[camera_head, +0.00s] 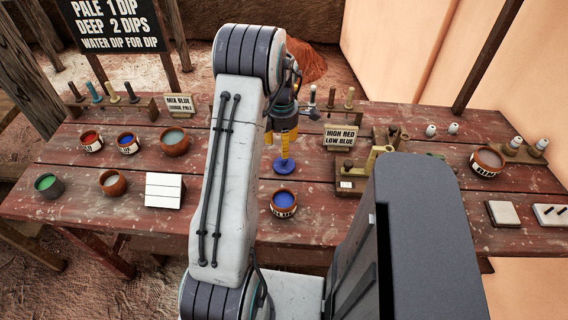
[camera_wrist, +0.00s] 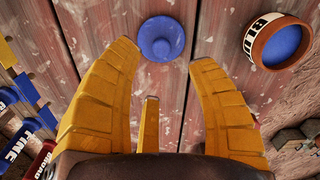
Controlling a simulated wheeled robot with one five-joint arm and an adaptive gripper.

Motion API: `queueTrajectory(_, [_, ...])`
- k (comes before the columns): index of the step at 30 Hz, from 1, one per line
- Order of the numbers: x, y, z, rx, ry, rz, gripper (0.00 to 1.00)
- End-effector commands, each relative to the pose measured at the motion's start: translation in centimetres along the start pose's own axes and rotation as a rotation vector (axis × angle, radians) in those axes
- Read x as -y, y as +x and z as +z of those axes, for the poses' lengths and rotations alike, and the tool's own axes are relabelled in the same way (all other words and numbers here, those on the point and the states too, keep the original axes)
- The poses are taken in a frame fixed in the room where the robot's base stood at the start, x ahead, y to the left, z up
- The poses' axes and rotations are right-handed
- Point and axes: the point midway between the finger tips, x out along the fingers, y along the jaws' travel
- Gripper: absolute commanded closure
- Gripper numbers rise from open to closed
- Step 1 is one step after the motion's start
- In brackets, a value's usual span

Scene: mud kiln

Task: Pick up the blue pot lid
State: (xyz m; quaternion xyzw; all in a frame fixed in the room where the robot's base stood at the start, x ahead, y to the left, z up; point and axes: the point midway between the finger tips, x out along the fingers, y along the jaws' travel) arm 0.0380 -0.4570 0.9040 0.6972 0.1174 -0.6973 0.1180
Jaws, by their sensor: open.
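In the head view my gripper (camera_head: 285,152) points down right above the lid; I cannot tell the exact gap. A clay pot of blue glaze (camera_head: 284,203) stands in front of the lid, and in the wrist view this pot (camera_wrist: 277,42) is to the right, clear of my fingers.
The table (camera_head: 240,230) is worn red planks. Pots of red (camera_head: 91,141), blue (camera_head: 128,143) and green (camera_head: 49,185) stand at the left, near a white tile block (camera_head: 165,190). A "HIGH RED LOW BLUE" sign (camera_head: 340,138) and a wooden stand (camera_head: 352,172) are right of the lid.

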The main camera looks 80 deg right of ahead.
Motion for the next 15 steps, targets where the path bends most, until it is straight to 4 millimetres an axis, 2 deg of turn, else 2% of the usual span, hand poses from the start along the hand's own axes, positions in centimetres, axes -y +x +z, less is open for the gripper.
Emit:
queueTrajectory(8, [0.2,2.1,0.1,-0.001,0.001,-0.003,0.48])
queueTrajectory(15, [0.4,5.0,0.3,-0.001,0.002,-0.004,0.48])
